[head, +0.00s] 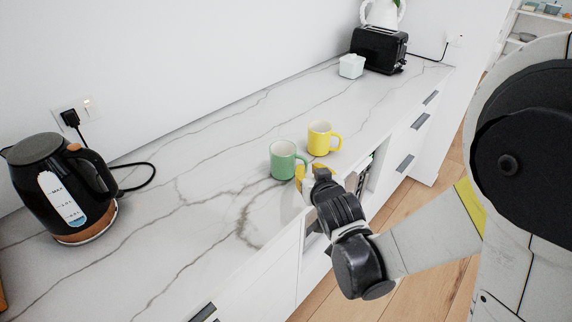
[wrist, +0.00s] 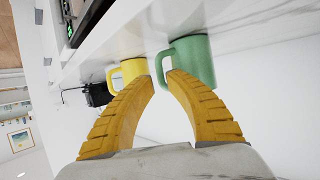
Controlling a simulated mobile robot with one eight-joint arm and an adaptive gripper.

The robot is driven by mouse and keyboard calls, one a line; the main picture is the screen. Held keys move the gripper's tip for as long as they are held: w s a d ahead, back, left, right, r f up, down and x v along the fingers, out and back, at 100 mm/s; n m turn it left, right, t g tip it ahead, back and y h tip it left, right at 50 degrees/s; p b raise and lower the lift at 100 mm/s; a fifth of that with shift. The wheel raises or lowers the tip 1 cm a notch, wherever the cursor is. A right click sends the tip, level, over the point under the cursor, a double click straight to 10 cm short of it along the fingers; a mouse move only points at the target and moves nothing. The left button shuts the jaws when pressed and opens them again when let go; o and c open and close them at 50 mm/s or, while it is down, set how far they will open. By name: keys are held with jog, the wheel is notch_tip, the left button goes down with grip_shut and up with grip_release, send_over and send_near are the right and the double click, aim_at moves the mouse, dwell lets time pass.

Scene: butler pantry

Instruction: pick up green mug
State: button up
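The green mug (head: 282,160) stands upright on the marble counter (head: 215,190), left of and in front of the yellow mug (head: 320,138). In the wrist view the green mug (wrist: 194,60) is just beyond my fingertips, with its handle turned toward the gap between them. My gripper (head: 304,172) is at the counter's front edge, at the handle side of the green mug. In the wrist view its two yellow fingers (wrist: 159,80) are apart with nothing clearly held between them. I cannot tell whether a fingertip touches the handle.
The yellow mug stands close behind the green one and also shows in the wrist view (wrist: 130,72). A black kettle (head: 62,190) is at the left. A white container (head: 351,66) and black toaster (head: 379,50) stand at the far end. The counter left of the mugs is clear.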

aim_at(307, 166)
jog(key=b+x, duration=0.1)
jog(key=x, duration=0.3)
jog(key=shift+w+f, duration=0.1)
grip_shut()
